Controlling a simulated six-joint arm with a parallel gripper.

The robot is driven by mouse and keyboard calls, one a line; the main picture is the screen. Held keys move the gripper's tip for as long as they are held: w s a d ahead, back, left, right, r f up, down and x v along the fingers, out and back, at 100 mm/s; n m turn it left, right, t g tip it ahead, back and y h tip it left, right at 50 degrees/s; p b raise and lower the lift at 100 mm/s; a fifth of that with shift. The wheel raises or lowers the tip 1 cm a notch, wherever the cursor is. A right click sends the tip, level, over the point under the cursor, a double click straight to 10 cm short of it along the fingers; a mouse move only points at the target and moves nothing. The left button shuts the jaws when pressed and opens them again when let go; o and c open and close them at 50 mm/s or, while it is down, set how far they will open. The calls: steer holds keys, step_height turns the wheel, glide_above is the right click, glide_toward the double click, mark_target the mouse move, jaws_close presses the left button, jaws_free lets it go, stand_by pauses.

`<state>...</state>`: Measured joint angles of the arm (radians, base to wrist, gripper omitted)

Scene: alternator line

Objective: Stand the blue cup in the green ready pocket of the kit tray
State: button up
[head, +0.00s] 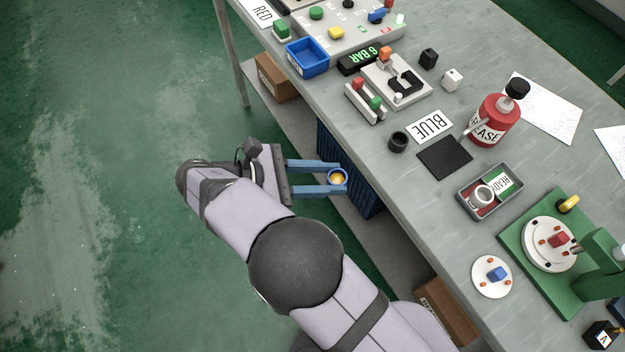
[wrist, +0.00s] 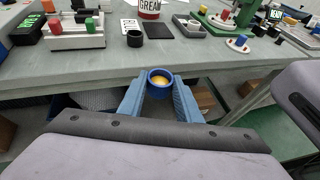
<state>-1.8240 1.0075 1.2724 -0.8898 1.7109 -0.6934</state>
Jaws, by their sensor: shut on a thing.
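My gripper (head: 333,179) is shut on the blue cup (head: 338,177), with a light blue finger on each side. The cup's open top faces up in the head view, and its inside shows yellow-orange. The cup also shows between the fingers in the wrist view (wrist: 160,79). It is held in the air off the table's near edge. The grey kit tray (head: 466,206) is on the table, right of my gripper. Its green pocket (head: 503,183), labelled READY, looks empty. A white cup (head: 482,195) is in its red pocket.
A red grease bottle (head: 494,120) stands behind. A green fixture (head: 545,250) and a white disc (head: 492,277) are to the right.

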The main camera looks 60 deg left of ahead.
steer(key=w+d+r+m+g+h, duration=0.1)
steer(key=w+d+r+m+h, duration=0.2)
steer(key=w, duration=0.7)
steer(key=w+d+r+m+g+h, duration=0.1)
steer(key=w+d+r+m+g, duration=0.1)
steer(key=w+d+r, duration=0.35)
steer(key=w+d+r+m+g+h, duration=0.1)
steer(key=w+d+r+h, duration=0.15)
steer(key=w+d, duration=0.6)
steer(key=n+t+y, duration=0.4)
steer(key=n+y, duration=0.3)
steer(key=y, duration=0.1)
glide_above(493, 186)
steer(key=shift+h, duration=0.25)
step_height(493, 186, down, 5)
steer(key=shift+f, duration=0.15)
steer(key=shift+f, duration=0.2)
steer(key=shift+f+b, duration=2.65)
steer(key=shift+f, duration=0.3)
steer(key=shift+f, duration=0.2)
